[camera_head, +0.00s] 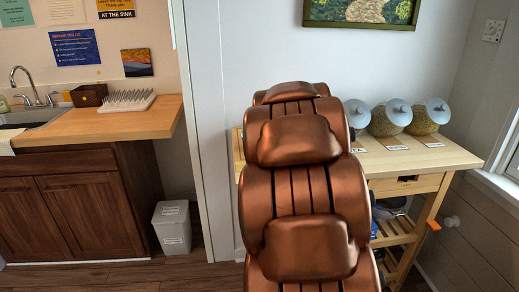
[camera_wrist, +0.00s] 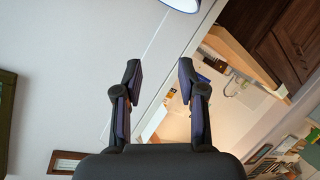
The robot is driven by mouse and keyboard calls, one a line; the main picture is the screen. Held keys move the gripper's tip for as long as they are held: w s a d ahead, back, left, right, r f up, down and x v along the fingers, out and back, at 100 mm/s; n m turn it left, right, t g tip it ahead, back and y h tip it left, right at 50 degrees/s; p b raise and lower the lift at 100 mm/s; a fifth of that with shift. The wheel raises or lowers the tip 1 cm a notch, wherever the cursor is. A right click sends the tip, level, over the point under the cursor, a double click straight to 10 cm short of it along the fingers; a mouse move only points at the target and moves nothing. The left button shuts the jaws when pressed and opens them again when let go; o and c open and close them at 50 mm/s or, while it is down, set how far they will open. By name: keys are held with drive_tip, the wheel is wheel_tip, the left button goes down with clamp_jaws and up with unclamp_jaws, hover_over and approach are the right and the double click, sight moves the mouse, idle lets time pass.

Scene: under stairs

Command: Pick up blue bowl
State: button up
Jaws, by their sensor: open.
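No blue bowl shows clearly. In the head view, a dark bluish rounded thing (camera_head: 389,208) sits on the shelf under the wooden cart's top, partly hidden by my copper arm. I cannot tell whether it is the bowl. In the wrist view, a pale round thing with a dark blue rim (camera_wrist: 184,4) is cut off by the top edge; I cannot tell what it is. My gripper (camera_wrist: 159,68) is open and empty in the wrist view, its two fingers apart. It is not visible in the head view, where my arm fills the middle.
At left are a wood counter (camera_head: 80,126) with a sink (camera_head: 32,116), a spiked white rack (camera_head: 127,101) and a white bin (camera_head: 172,228). Floor shows between bin and cabinets.

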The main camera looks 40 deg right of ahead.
drive_tip(key=shift+w+d+f+n+t+y+b, duration=0.3)
drive_tip(key=shift+f+n+y, duration=0.25)
drive_tip(key=shift+f+y, duration=0.5)
drive_tip(key=shift+w+d+f+n+t+y+b, duration=0.15)
drive_tip(key=shift+w+f+n+y+b, duration=0.35)
drive_tip(key=shift+f, duration=1)
drive_tip(key=shift+w+d+f+n+t+y+b, duration=0.2)
drive_tip(key=shift+f+n+y, duration=0.45)
drive_tip(key=shift+f+y, duration=0.5)
drive_tip(key=shift+x, duration=2.6)
drive_tip(key=shift+s+d, duration=0.1)
drive_tip(key=shift+d, duration=0.05)
drive_tip(key=shift+c, duration=0.2)
clamp_jaws()
